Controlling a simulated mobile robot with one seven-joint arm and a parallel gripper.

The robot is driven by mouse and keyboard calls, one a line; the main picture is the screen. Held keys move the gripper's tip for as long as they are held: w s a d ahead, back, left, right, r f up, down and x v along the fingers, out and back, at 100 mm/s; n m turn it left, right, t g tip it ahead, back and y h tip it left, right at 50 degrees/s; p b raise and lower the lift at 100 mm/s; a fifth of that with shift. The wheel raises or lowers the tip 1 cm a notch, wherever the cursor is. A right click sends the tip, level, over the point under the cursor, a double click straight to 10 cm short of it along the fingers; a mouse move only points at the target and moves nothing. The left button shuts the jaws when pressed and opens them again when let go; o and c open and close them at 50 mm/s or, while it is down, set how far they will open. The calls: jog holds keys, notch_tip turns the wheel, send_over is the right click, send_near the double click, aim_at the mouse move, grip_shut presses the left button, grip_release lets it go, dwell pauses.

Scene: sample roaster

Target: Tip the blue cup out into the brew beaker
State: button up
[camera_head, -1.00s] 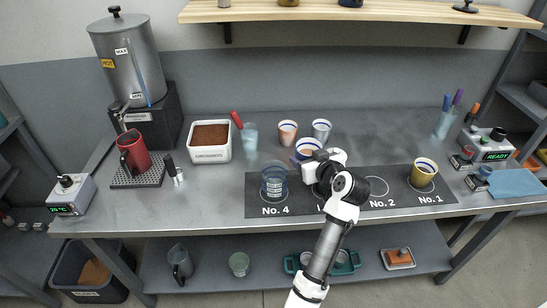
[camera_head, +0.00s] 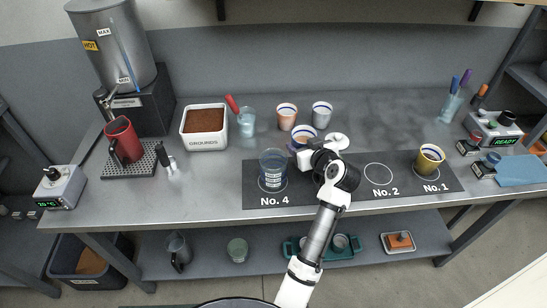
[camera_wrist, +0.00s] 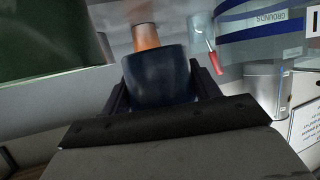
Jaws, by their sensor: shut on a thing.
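The blue cup (camera_head: 297,146) is at the end of my arm in the head view, with its rim up and a light brown inside showing. In the wrist view the dark blue cup (camera_wrist: 158,76) sits between the two fingers. My gripper (camera_head: 310,153) is shut on it; in the wrist view the gripper (camera_wrist: 162,90) grips its sides. A clear blue-tinted beaker (camera_head: 273,172) with white markings, which looks like the brew beaker, stands on spot No. 4, left and nearer than the cup. The cup is apart from it. My wrist hides spot No. 3.
A copper cup (camera_head: 287,115) and a grey cup (camera_head: 322,114) stand behind the held cup. A clear cup (camera_head: 246,122) and grounds box (camera_head: 207,143) are left. A yellow cup (camera_head: 429,159) is at No. 1. Spot No. 2 (camera_head: 378,174) is empty.

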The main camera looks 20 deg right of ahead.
aim_at(296, 132)
jog(key=shift+n+h, duration=0.5)
jog(key=shift+n, duration=0.2)
jog(key=r, duration=0.2)
jog(key=a+r, duration=0.1)
jog(key=r, duration=0.1)
jog(key=shift+s+p, duration=0.1)
jog(key=shift+p, duration=0.25)
jog(key=shift+a+f, duration=0.1)
jog(key=shift+a, duration=0.15)
jog(key=shift+s+a+r+n+t+h, duration=0.1)
jog(key=shift+a+r+n+t+h, duration=0.2)
jog(key=shift+a+r+n+h, duration=0.25)
jog(key=shift+s+a+r+n+t+h, duration=0.1)
jog(key=shift+a+r+n+t+h, duration=0.3)
jog(key=shift+n, duration=0.35)
jog(key=shift+a+r+n, duration=0.2)
jog(key=shift+a+n, duration=0.3)
jog(key=shift+a, duration=0.1)
jog(key=shift+s+a+f+n+t+h+b, duration=0.1)
jog(key=shift+a+f+n+t+h+b, duration=0.1)
jog(key=shift+f+n+t+h+b, duration=0.3)
jog(key=shift+r+n+t+h+b, duration=0.3)
jog(key=shift+r+n+b, duration=0.6)
jog(key=shift+n+b, duration=0.4)
dwell(2.6)
